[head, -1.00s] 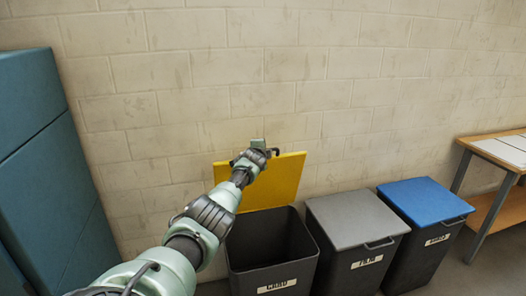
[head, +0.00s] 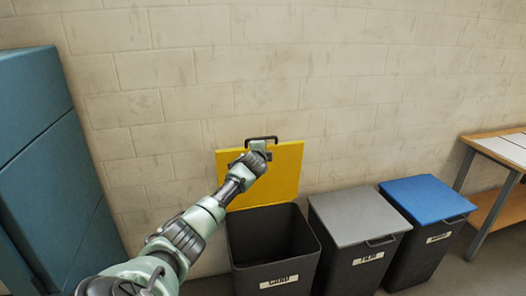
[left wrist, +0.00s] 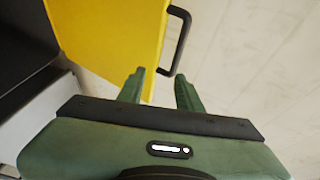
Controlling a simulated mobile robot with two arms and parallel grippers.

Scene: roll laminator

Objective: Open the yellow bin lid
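The yellow lid (head: 283,168) stands raised, leaning back near the wall behind the dark bin labelled CARD (head: 272,250), whose mouth is uncovered. Its black handle (head: 262,139) is at the lid's top edge. My left gripper (head: 262,152) is in front of the lid near the handle. In the left wrist view, my left gripper (left wrist: 160,84) has its two fingers apart, with the edge of the yellow lid (left wrist: 105,40) behind and between them. The black handle (left wrist: 180,40) lies just beyond the fingertips, not between them. My right gripper is not in view.
A grey-lidded bin (head: 355,216) labelled FILM and a blue-lidded bin (head: 425,200) stand closed to the right. A wooden table (head: 505,165) is at the far right. Teal cabinets (head: 45,160) stand at the left. The block wall is close behind the bins.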

